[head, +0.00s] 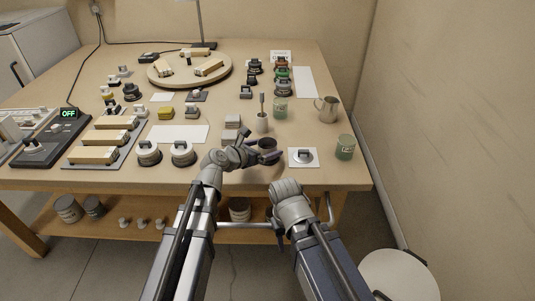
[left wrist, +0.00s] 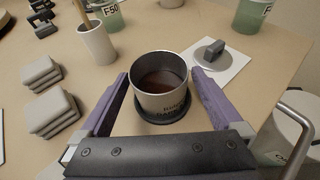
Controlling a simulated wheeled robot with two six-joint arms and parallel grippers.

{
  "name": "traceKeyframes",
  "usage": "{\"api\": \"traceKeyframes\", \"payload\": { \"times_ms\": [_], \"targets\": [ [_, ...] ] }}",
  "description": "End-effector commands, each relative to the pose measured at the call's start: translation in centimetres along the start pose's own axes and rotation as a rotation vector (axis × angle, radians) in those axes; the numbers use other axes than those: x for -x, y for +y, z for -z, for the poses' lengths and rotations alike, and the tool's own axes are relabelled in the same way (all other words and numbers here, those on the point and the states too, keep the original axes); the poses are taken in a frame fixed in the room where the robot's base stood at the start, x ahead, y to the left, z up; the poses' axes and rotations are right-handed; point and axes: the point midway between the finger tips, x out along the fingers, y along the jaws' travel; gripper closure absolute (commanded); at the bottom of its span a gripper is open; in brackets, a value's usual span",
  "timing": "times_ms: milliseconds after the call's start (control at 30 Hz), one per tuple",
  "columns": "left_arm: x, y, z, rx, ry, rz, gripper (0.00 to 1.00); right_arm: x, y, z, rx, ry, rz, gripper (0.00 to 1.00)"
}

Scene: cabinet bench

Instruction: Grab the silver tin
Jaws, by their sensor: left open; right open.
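In the head view the tin (head: 267,145) is near the front edge of the bench. My left gripper (head: 264,156) is open, its purple fingers on either side of the tin. In the left wrist view gaps show between the tin and the fingers. My right gripper (head: 278,236) hangs low in front of the bench edge, empty, its fingers hard to make out.
A white card with a grey-handled weight (head: 303,157) and a green jar (head: 345,147) stand right of the tin. A white cup with a brush (head: 262,122) is behind it. Stacked grey blocks (head: 232,127) are to the left. A metal jug (head: 327,109) is farther back right.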

Motion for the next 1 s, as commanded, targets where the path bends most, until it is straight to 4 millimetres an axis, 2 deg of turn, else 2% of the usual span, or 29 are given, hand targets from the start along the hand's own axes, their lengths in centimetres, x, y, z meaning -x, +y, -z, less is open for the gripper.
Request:
{"api": "traceKeyframes", "payload": {
  "times_ms": [167, 500, 733, 1000],
  "targets": [
    [-0.6, 0.0, 0.1, 0.0, 0.0, 0.001, 0.0, -0.3, 0.0, 0.0, 0.0, 0.0, 0.0, 0.5],
    [-5.1, 0.1, 0.3, 0.0, 0.0, 0.001, 0.0, -2.2, -0.2, 0.1, 0.0, 0.0, -0.001, 0.5],
    [-5.1, 0.1, 0.2, 0.001, 0.0, 0.0, 0.0, -2.1, -0.2, 0.1, 0.0, 0.0, -0.002, 0.5],
    [-5.1, 0.1, 0.2, 0.001, 0.0, 0.0, 0.29, -2.1, -0.2, 0.1, 0.0, 0.0, -0.001, 0.5]
  ]
}}
